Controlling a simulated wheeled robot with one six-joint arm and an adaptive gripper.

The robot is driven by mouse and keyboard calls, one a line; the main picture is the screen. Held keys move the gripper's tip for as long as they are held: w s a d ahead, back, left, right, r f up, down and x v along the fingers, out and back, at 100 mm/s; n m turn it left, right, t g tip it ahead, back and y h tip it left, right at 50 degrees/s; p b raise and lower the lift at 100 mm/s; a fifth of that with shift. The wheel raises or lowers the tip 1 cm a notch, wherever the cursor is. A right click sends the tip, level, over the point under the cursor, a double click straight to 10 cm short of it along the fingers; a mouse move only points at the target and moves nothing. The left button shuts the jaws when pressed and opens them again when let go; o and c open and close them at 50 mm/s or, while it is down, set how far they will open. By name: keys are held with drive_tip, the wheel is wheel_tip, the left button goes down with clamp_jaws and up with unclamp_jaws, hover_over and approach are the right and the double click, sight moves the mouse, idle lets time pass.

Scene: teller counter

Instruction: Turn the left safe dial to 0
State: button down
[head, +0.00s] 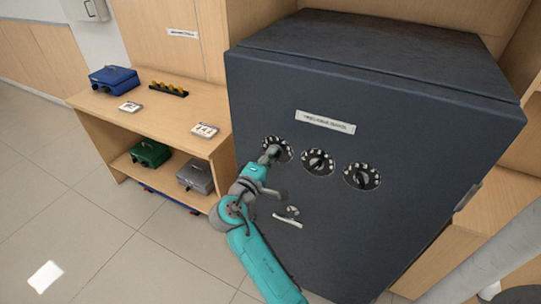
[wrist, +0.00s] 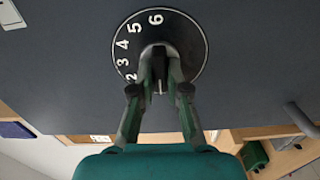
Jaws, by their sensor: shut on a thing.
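The dark safe (head: 350,220) carries three round black dials with white numbers in a row. The left dial (head: 286,152) is partly covered by my gripper (head: 270,155). My gripper (wrist: 160,70) is shut on the dial's knob, one finger on each side. A thin pale line shows between the fingers, below the knob. I cannot tell which number the dial is set to.
The middle dial (head: 318,162) and right dial (head: 361,177) sit close to the right of my gripper. A safe handle (head: 288,222) is below. A wooden desk (head: 150,115) with a blue cash box (head: 113,79) stands at left. Floor in front is clear.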

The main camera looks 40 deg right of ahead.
drive_tip(key=shift+n, duration=0.3)
idle(0.4)
drive_tip(key=c, duration=1.2)
unclamp_jaws()
drive_tip(key=shift+o, duration=0.2)
drive_tip(key=shift+a, duration=0.1)
drive_tip(key=v, duration=1.2)
drive_tip(key=shift+f, duration=0.1)
